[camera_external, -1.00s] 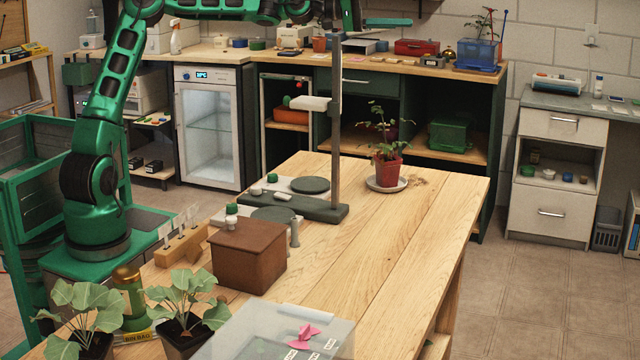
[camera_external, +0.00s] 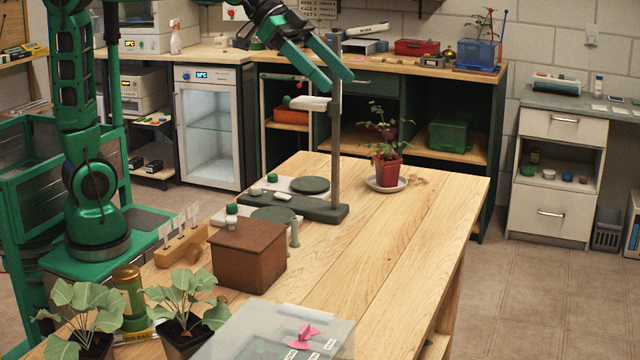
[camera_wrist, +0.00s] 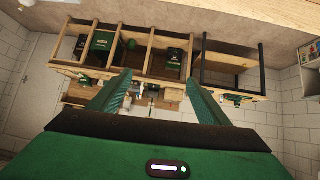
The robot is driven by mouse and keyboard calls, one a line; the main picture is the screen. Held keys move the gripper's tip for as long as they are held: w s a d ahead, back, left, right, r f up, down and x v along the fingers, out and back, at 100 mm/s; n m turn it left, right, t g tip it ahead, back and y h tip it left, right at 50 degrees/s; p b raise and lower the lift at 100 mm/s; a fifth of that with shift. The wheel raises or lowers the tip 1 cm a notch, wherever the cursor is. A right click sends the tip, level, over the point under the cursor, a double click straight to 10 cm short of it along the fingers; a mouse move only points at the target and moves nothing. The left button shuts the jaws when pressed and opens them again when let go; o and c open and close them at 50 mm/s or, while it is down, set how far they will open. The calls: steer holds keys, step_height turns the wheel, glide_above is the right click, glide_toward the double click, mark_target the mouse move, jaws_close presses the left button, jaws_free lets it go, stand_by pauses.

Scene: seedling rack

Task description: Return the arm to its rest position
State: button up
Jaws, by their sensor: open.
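My gripper (camera_external: 331,75) is at the top middle of the outside view, in the air beside the post of the grey stand (camera_external: 336,150) and above its white arm. Its two green fingers point down and to the right. They are apart with nothing between them. In the wrist view my gripper (camera_wrist: 158,98) also shows spread, empty fingers, with a wooden shelf unit (camera_wrist: 150,58) beyond them. My arm rises from its base at the left, with the upper links cut off by the picture's top edge.
On the wooden table (camera_external: 420,220) stand a brown box (camera_external: 248,255), a potted plant (camera_external: 388,168) on a saucer, seedlings (camera_external: 185,310) and a clear lidded bin (camera_external: 270,335). The table's right side is clear. A back counter (camera_external: 400,62) carries several items.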

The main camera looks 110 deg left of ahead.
steer(key=s+d+f+m+g, duration=0.3)
steer(key=s+d+f+g, duration=0.2)
steer(key=s+d+f, duration=1.25)
steer(key=s+f+m+g, duration=0.1)
steer(key=s+f, duration=0.3)
steer(key=s, duration=0.9)
steer(key=s+d+f+m+g+y, duration=0.1)
steer(key=s+f+g, duration=0.3)
steer(key=s, duration=0.9)
steer(key=shift+f+m, duration=0.5)
steer(key=shift+f, duration=0.1)
steer(key=shift+d, duration=0.1)
